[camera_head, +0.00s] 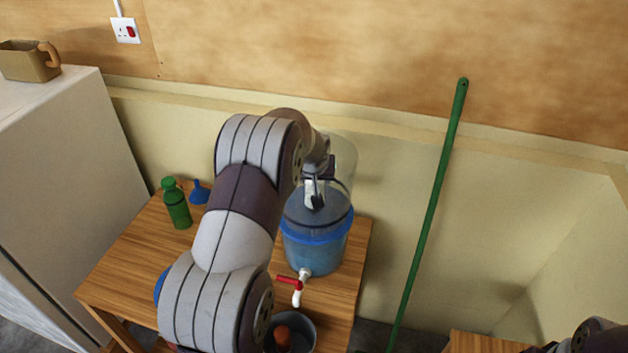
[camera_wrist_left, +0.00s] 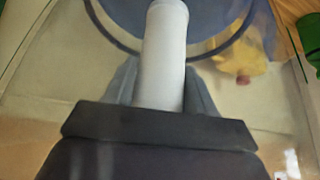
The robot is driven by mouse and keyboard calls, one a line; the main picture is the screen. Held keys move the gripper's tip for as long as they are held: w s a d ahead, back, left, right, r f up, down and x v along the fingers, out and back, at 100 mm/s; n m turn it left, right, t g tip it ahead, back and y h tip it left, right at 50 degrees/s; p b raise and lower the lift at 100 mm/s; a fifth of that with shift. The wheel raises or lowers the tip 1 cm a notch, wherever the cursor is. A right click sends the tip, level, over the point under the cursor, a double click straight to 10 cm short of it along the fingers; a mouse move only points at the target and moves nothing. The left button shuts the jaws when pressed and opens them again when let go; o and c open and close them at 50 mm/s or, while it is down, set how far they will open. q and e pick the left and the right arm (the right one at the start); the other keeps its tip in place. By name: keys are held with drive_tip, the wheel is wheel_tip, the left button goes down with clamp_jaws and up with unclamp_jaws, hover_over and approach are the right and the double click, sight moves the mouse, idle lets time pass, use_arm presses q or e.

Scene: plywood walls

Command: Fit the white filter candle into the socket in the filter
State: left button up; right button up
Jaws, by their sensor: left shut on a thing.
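The filter (camera_head: 316,232) stands on the wooden table, with a blue lower part and a clear upper chamber (camera_head: 342,150). My left gripper (camera_head: 314,190) reaches down inside or just in front of the clear chamber, partly behind my arm. In the left wrist view, the fingers (camera_wrist_left: 163,95) are shut on the white candle (camera_wrist_left: 164,55). The candle points away from the gripper towards a round blue surface (camera_wrist_left: 210,18). My right gripper is out of view.
A green bottle (camera_head: 176,205) and blue funnel (camera_head: 199,192) stand at the table's (camera_head: 125,260) back left. A red-handled tap (camera_head: 297,285) sticks out above a grey pot (camera_head: 305,325). A green pole (camera_head: 432,205) leans right of the table. A white cabinet (camera_head: 65,170) is at left.

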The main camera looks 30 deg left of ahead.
use_arm(q)
drive_tip(key=o, duration=1.3)
drive_tip(key=shift+s+d+r, duration=0.1)
drive_tip(key=shift+s+r, duration=0.1)
drive_tip(key=shift+r, duration=0.15)
drive_tip(key=b+v, duration=0.2)
drive_tip(key=v, duration=1)
drive_tip(key=shift+b, duration=0.3)
drive_tip(key=shift+d+f, duration=0.1)
drive_tip(key=shift+f, duration=0.05)
